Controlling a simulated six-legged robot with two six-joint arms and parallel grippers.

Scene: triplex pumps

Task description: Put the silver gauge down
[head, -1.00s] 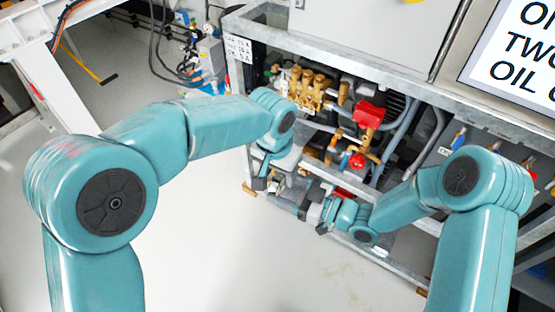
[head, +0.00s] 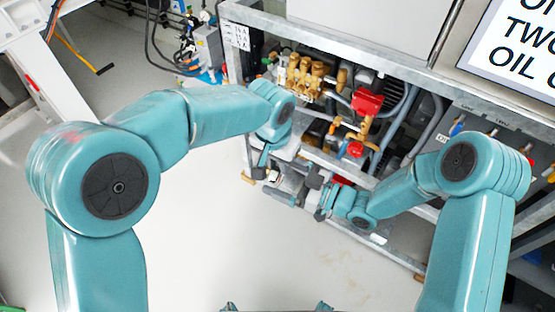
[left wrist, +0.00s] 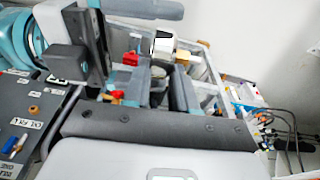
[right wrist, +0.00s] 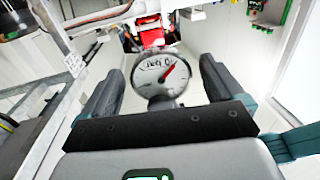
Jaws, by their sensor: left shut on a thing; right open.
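My right gripper (right wrist: 160,68) is open, with a finger on each side of the gauge and gaps visible. In the left wrist view, a silver rounded body, likely the gauge (left wrist: 163,44), sits at the far end of my left gripper (left wrist: 162,82), which is shut on it. In the head view, my left gripper (head: 262,164) and right gripper (head: 305,190) are close together; the gauge cannot be made out there.
A metal pump frame (head: 350,60) holds brass pump parts (head: 310,78) and red fittings (head: 366,102) just behind the grippers. Its lower rail (head: 375,238) runs below my right arm. The pale floor (head: 210,210) is clear at the left and front.

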